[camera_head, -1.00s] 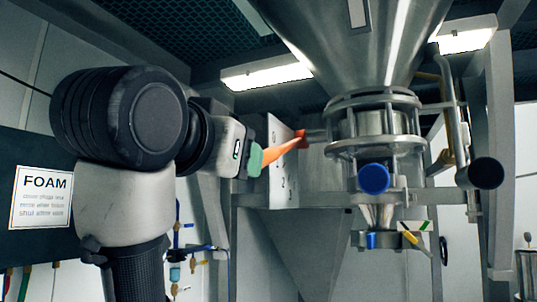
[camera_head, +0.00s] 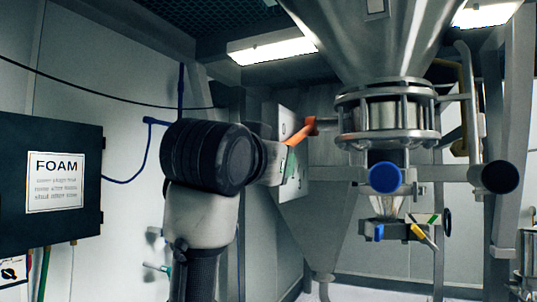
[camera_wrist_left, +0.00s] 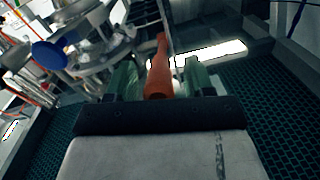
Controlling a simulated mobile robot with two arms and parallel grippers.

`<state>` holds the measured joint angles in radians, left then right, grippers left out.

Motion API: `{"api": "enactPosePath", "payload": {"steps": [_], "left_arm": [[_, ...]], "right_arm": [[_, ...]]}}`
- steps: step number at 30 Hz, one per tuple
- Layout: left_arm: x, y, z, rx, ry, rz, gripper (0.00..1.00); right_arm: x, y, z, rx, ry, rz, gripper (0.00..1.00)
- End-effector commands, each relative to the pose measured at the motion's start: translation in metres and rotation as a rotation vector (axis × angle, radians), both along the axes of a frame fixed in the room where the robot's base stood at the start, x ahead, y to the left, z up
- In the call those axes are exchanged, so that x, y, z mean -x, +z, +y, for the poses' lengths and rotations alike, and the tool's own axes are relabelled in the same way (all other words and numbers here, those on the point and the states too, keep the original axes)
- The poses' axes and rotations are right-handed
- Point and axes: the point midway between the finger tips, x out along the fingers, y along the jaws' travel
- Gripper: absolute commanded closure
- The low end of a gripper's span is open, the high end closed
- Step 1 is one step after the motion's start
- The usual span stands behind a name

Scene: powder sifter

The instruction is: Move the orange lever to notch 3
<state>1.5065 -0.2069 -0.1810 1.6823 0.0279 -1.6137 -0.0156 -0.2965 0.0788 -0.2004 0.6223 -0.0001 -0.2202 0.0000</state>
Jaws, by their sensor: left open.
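The orange lever (camera_head: 300,132) slopes down and left from its pivot beside the steel sifter (camera_head: 390,110). In the left wrist view the lever (camera_wrist_left: 159,75) runs between the two green fingers of my left gripper (camera_wrist_left: 161,78), with some room on at least one side. The gripper is open around the lever; contact cannot be told. In the head view my wrist hides most of the gripper and the lever's lower end. My right gripper is not in view.
A large steel hopper (camera_head: 365,35) hangs above the sifter. A blue round cap (camera_head: 385,177) and a dark pipe end (camera_head: 499,177) stick out towards me at the right. A dark panel with a FOAM sign (camera_head: 54,182) is at the left.

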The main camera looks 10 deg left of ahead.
Motion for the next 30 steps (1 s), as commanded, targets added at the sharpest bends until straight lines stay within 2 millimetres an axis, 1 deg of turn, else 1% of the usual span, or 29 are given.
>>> {"api": "enactPosePath", "payload": {"steps": [4, 12, 14, 15, 19, 22, 30], "left_arm": [[0.0, 0.0, 0.0, 0.0, 0.0, 0.0, 0.47], [0.0, 0.0, 0.0, 0.0, 0.0, 0.0, 0.89], [0.0, 0.0, 0.0, 0.0, 0.0, 0.0, 0.98], [0.0, 0.0, 0.0, 0.0, 0.0, 0.0, 1.0], [0.0, -0.001, 0.0, 0.0, 0.0, 0.0, 1.0], [-0.001, -0.007, 0.0, 0.004, 0.0, -0.011, 1.0], [-0.016, -0.045, -0.005, 0.046, 0.001, -0.139, 1.0]], "right_arm": [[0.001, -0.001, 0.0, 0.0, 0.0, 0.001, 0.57], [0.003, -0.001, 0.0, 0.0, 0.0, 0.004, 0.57], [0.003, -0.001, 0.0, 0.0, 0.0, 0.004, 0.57], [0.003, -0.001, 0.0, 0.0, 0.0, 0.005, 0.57], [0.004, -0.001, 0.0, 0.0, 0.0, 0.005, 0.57], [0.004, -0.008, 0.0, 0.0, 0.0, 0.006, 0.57], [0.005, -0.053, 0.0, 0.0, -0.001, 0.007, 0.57]]}}
